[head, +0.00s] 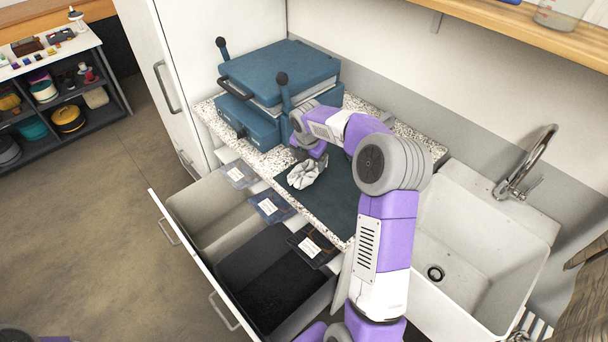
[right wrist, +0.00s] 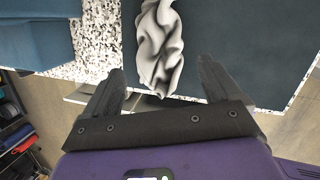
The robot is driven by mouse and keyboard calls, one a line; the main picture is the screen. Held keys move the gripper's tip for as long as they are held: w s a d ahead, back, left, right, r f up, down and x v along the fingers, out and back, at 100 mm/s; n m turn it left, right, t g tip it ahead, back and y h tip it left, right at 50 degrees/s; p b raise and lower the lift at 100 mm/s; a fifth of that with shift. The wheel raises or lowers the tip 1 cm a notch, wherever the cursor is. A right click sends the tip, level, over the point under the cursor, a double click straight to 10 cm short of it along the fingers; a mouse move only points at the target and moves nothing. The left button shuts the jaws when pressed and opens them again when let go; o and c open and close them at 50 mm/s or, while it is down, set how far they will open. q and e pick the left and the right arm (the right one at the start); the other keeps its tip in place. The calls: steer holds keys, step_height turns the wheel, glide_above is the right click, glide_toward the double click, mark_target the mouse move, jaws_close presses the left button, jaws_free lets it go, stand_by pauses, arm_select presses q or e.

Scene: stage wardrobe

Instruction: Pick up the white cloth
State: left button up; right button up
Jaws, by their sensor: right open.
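The white cloth (head: 304,175) lies crumpled on a dark mat (head: 334,200) on the speckled counter. In the right wrist view the cloth (right wrist: 160,45) is a folded, wrinkled heap, its near end between the fingers in the picture. My right gripper (head: 308,152) is close behind the cloth in the head view, partly hidden by my own arm. In the right wrist view the gripper (right wrist: 162,80) has its two dark fingers spread wide, with nothing held. Whether a finger touches the cloth cannot be told. My left gripper is not in view.
A blue press with dark-knobbed handles (head: 280,72) stands at the back of the counter. A white sink (head: 478,235) with a tap is at the right. Open drawers (head: 205,235) stick out in front. A wooden shelf (head: 500,30) runs above. Floor is clear at left.

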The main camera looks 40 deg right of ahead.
mark_target(309, 164)
steer(key=x, duration=0.4)
steer(key=b+x, duration=0.1)
steer(key=x, duration=0.3)
steer(key=shift+w+d+r+b, duration=0.1)
steer(key=shift+d+b, duration=0.1)
steer(key=shift+b, duration=0.1)
steer(key=c, duration=0.7)
